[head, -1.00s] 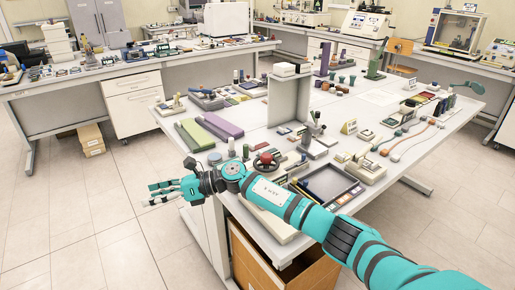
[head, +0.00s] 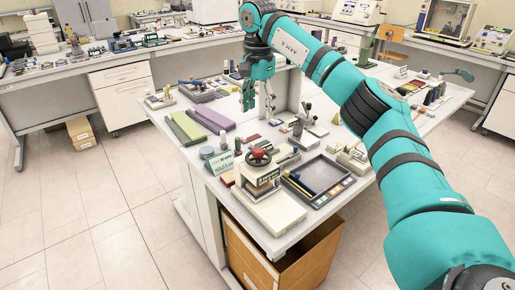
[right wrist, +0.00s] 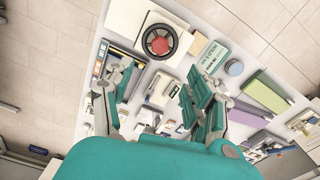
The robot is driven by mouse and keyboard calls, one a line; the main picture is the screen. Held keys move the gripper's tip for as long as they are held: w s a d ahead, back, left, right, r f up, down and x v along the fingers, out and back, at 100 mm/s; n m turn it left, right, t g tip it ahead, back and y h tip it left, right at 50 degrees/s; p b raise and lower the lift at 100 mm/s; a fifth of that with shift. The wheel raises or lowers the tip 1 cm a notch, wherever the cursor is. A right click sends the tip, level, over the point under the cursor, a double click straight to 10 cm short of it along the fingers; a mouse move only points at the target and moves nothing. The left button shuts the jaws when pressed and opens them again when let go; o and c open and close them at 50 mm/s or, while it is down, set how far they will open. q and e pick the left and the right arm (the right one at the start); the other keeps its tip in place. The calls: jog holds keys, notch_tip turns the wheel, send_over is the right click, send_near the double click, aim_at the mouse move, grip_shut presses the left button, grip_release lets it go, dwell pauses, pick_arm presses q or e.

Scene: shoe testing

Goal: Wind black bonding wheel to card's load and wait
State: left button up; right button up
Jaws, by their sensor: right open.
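The bonding wheel (head: 259,155) is a black rim with a red centre on top of a small cream press (head: 262,180) near the table's front corner. The right wrist view shows the wheel (right wrist: 160,42) from above, near the top. The card (head: 221,163), green and white with "HOLD 5 s" lettering, stands just left of the press; the card (right wrist: 212,58) also shows in the right wrist view. My right gripper (head: 258,104) hangs fingers down above the table, behind and above the wheel, apart from it. Its fingers (right wrist: 161,85) are spread and empty. My left gripper is out of view.
A dark tray (head: 318,178) lies right of the press. Green (head: 187,128) and purple (head: 209,121) long blocks lie at left. Several small tools crowd the table.

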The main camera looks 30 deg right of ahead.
aim_at(258, 149)
notch_tip(258, 149, down, 14)
jog(key=shift+r+p, duration=0.25)
jog(key=shift+p, duration=1)
jog(key=shift+c, duration=0.2)
jog(key=c, duration=1.1)
jog(key=shift+m, duration=0.3)
